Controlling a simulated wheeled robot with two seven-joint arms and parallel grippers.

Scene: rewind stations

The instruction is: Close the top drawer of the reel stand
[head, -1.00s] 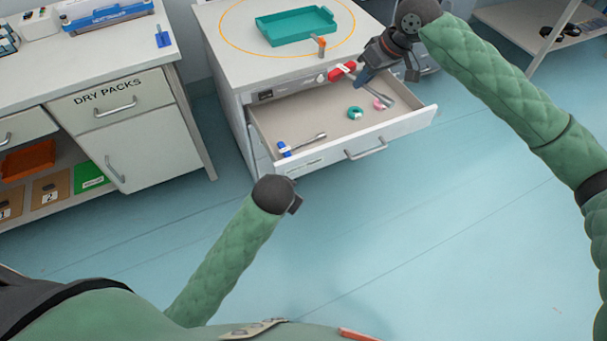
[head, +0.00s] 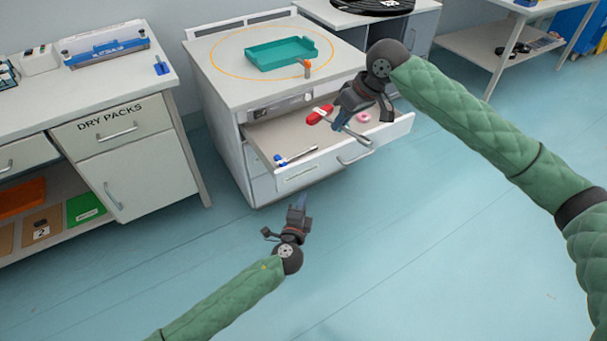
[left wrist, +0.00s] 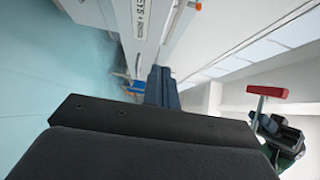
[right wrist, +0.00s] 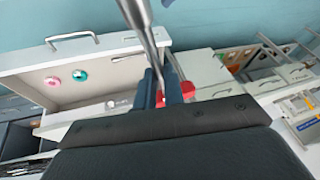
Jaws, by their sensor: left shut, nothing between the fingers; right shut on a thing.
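The reel stand's top drawer (head: 330,160) is pulled open, its front facing me with a bar handle (head: 355,156). The drawer and handle (right wrist: 72,40) also show in the right wrist view. My right gripper (head: 346,112) is over the drawer, shut on a red-handled tool (head: 319,115) with a metal shaft. The red handle also shows in the left wrist view (left wrist: 267,92). My left gripper (head: 299,204) is shut and empty, below and in front of the drawer front, apparently apart from it. Inside lie a blue-handled tool (head: 297,157), a pink ring (head: 363,117) and a teal ring (right wrist: 81,77).
A teal tray (head: 280,56) and a small orange-topped item (head: 306,67) stand on the reel stand's top (head: 225,85). The DRY PACKS cabinet (head: 130,150) stands to the left. The floor before the drawer is clear apart from my arms.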

